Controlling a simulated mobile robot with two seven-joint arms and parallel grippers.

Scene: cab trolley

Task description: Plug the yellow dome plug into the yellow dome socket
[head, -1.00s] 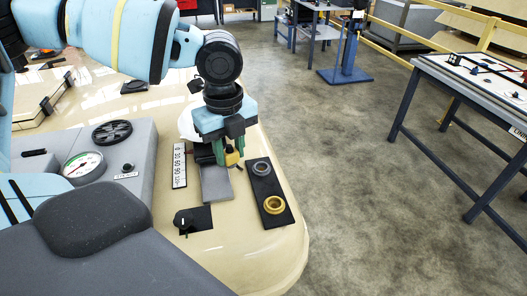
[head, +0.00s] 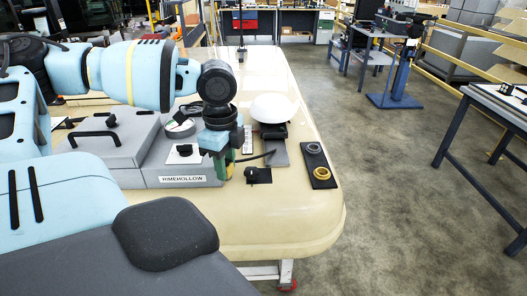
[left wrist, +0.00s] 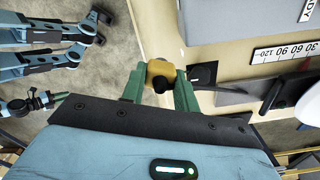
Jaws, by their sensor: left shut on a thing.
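My left gripper (head: 225,170) is shut on the yellow plug (left wrist: 160,72); its green fingers grip the plug from both sides in the left wrist view. In the head view the fingers hide most of the plug. A dark cable (head: 262,156) runs right from near the plug toward the grey plate. The yellow socket (head: 321,173) is a ring at the near end of a black strip, to the right of my left gripper and well apart from it.
A grey ring socket (head: 313,149) sits behind the yellow one on the black strip. A white dome (head: 271,108) stands behind the grey plate (head: 280,155). A black switch plate (head: 258,175) lies between gripper and strip. The grey console (head: 185,172) is left.

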